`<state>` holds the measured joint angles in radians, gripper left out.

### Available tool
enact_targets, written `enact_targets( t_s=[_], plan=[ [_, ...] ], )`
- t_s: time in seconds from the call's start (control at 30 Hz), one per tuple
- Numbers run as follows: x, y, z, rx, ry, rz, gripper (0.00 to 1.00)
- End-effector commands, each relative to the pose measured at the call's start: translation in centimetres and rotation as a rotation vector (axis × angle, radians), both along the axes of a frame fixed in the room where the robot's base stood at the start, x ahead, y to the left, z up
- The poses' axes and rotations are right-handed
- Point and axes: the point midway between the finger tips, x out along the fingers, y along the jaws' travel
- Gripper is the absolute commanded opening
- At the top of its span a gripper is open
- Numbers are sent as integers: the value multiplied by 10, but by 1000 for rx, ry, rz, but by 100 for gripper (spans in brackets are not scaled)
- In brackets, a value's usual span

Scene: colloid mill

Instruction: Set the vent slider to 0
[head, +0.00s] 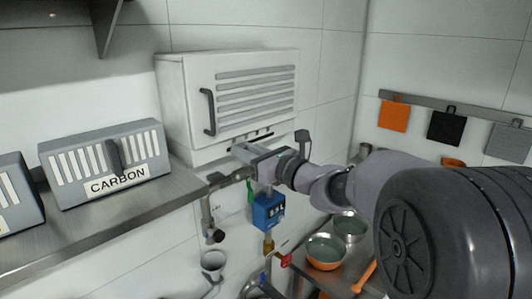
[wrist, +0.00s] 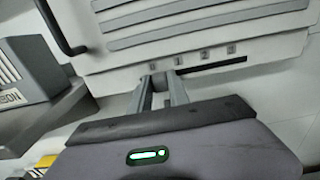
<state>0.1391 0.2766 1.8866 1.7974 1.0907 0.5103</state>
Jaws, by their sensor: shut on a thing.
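The white vented cabinet (head: 180,90) hangs on the wall, with a dark slider slot (head: 262,136) low on its front. The grey vent slider knob (wrist: 158,82) is between my fingertips, below the leftmost visible mark. My gripper (head: 238,151) reaches the cabinet's lower front edge; its two fingers (wrist: 162,88) are shut on the knob. The fingers hide part of the knob and the slot's left end.
A black handle (head: 208,112) is on the cabinet's left front. A grey box marked CARBON (head: 105,165) stands on the steel shelf (head: 100,228) at left. Pipes with a blue device (head: 268,210) are below my gripper.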

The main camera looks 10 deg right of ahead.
Motion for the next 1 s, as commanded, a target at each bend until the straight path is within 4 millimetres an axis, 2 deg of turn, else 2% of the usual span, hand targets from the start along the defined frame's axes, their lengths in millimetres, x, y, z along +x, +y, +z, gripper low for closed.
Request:
enact_targets(
  t_s=[0.13,0.47,0.5,0.6,0.87,1.0],
  plan=[
    [-10,13,0,-1,-3,-1,0],
    [-12,15,1,0,-1,-1,0],
    [-12,15,1,0,-1,-1,28],
    [-12,15,1,-1,-2,-1,44],
    [-11,14,1,-1,-2,-2,44],
    [-19,8,1,-1,-2,-3,44]
  ],
)
